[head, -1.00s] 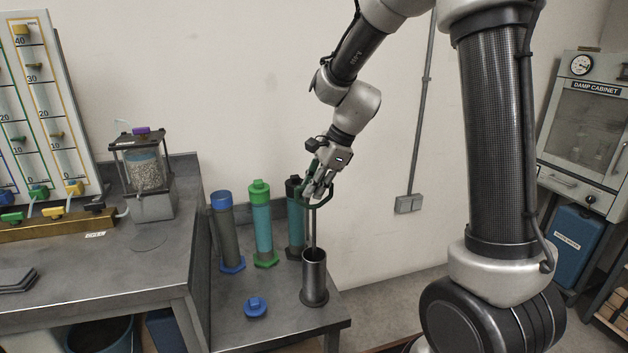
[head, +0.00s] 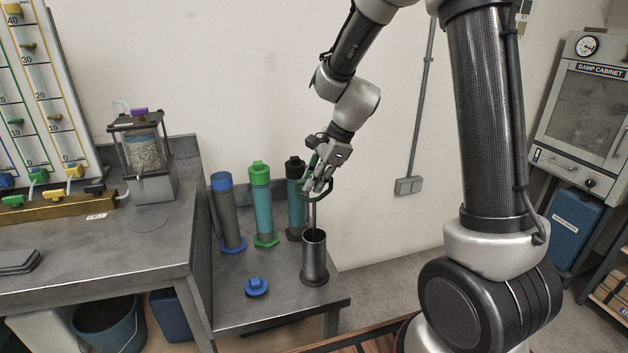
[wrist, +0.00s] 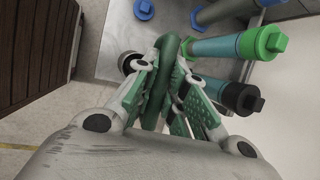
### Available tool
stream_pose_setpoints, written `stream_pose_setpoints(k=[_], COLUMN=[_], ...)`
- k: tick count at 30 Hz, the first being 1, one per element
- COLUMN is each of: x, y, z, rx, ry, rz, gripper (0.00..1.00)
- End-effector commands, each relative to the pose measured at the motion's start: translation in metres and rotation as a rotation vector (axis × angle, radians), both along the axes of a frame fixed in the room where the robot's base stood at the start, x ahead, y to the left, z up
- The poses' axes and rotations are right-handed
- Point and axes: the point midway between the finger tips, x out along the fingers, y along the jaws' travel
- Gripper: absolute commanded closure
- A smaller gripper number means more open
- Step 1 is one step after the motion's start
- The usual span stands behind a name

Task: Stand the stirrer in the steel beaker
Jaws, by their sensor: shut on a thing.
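The steel beaker (head: 315,264) stands upright on the lower bench, a tall dark metal cylinder on a round foot. Part of its rim shows in the wrist view (wrist: 126,62). My gripper (head: 318,184) is above the beaker, shut on the stirrer's dark green looped handle (wrist: 160,85). The stirrer's thin metal rod (head: 312,214) hangs nearly upright from the handle. Its lower part passes out of sight at the beaker's mouth and appears to be inside. The rod's tip is hidden, so I cannot tell whether it touches the bottom.
Capped tubes stand behind and left of the beaker: blue-capped (head: 227,214), green-capped (head: 262,207) and black-capped (head: 295,200). A loose blue cap (head: 256,287) lies on the lower bench (head: 285,310). A higher bench (head: 150,265) adjoins at left.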

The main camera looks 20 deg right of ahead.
Motion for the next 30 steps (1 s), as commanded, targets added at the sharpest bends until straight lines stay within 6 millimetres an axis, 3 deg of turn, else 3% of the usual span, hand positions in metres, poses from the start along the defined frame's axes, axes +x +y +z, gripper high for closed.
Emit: stream_pose_setpoints(k=[10,18,19,23,30], x=[0.000,0.000,0.000,0.000,0.000], y=[0.000,0.000,0.000,0.000,0.000], z=[-0.020,-0.023,-0.023,-0.022,-0.023], rx=[0.000,0.000,0.000,0.000,0.000], ry=[0.001,0.000,0.000,0.000,0.001], rz=[0.000,0.000,0.000,0.000,0.000], gripper=[1.00,1.00,0.85,0.62,0.62])
